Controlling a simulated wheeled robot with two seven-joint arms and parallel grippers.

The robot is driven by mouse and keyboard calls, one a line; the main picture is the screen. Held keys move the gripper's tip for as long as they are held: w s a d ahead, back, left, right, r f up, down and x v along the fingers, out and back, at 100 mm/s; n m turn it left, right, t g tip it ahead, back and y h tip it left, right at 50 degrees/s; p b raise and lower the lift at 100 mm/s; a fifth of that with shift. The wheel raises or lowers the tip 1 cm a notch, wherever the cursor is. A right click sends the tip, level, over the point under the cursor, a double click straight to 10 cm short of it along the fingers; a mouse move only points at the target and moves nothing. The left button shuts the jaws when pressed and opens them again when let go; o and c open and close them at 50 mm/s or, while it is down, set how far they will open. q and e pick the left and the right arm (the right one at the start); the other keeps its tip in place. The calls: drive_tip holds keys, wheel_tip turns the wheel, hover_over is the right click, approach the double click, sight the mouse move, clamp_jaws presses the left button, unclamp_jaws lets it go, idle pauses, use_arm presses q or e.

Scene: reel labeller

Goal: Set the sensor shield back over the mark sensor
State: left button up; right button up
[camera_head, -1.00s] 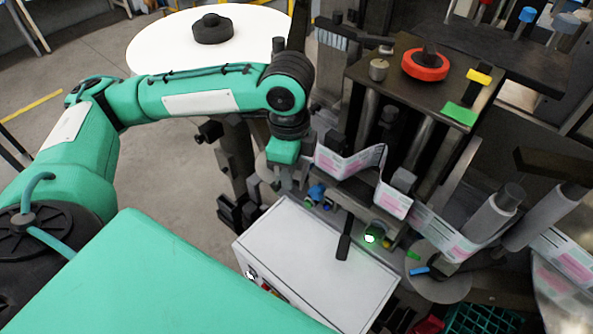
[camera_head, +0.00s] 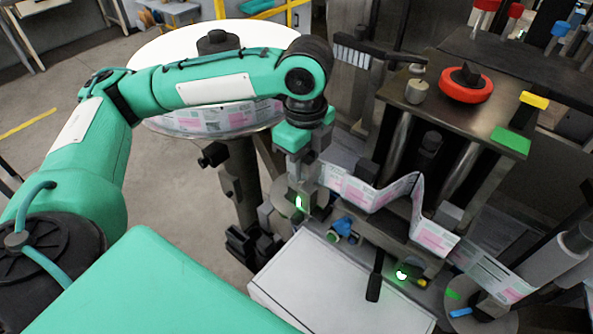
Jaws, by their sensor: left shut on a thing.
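My left gripper (camera_head: 302,188) points down beside the label web, to the left of the machine. It is shut on a small grey piece, likely the sensor shield; the fingers hide most of it. A green glow (camera_head: 299,203) shows right at the fingertips. A second green-lit part (camera_head: 402,273) sits on the machine's front rail, to the right and lower. I cannot tell which lit part is the mark sensor. My right gripper is not in view.
The label web (camera_head: 370,195) runs close to the right of my gripper. The white reel disc (camera_head: 165,50) lies behind my forearm. A red knob (camera_head: 466,82) tops the machine.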

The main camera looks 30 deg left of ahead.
use_arm(q)
drive_tip(key=shift+w+d+f+b, duration=0.1)
drive_tip(key=shift+w+f+b, duration=0.3)
drive_tip(key=shift+w+f, duration=0.05)
drive_tip(key=shift+w+d, duration=0.1)
drive_tip(key=shift+w, duration=0.05)
drive_tip(key=shift+f, duration=0.2)
drive_tip(key=shift+w+f+b, duration=0.1)
drive_tip(key=shift+f+b, duration=0.2)
drive_tip(key=shift+f, duration=0.5)
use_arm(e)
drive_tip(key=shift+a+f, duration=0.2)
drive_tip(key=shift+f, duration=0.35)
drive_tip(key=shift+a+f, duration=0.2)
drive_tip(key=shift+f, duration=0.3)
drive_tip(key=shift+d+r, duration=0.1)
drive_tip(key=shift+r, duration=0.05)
use_arm(q)
drive_tip(key=shift+p, duration=0.65)
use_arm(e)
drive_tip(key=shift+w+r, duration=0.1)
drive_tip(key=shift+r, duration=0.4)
use_arm(q)
drive_tip(key=shift+f, duration=0.1)
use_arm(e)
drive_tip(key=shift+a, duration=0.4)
